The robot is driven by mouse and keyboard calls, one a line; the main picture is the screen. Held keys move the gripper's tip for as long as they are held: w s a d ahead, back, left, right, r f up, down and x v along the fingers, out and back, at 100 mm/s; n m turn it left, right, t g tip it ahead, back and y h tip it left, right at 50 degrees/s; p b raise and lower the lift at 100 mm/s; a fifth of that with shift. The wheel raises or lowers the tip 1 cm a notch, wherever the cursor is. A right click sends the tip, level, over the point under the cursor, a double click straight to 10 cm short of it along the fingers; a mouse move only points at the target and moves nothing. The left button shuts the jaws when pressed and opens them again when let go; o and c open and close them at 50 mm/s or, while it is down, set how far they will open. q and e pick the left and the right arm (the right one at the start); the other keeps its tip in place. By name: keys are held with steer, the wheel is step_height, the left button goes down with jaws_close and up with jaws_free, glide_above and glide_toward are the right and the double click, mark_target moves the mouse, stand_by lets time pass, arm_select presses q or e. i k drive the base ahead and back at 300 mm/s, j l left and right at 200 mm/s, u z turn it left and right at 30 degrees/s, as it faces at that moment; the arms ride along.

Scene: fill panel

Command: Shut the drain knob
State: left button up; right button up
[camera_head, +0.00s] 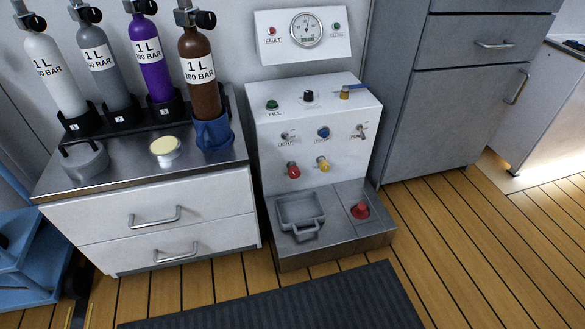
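The white fill panel (345,115) stands on the floor in the middle of the head view. A red knob (293,170) and a yellow knob (323,163) sit low on its front. Above them are a blue knob (323,132) and two small switches. Neither of my grippers is in view.
A grey tray (301,211) and a red mushroom button (360,210) are on the panel's base. A gauge board (305,45) is behind. Left is a drawer cabinet (160,215) with several gas bottles on top. A dark mat (290,305) lies in front; wooden floor is clear at right.

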mark_target(294, 173)
steer(key=i+l, duration=0.9)
steer(key=i, duration=0.15)
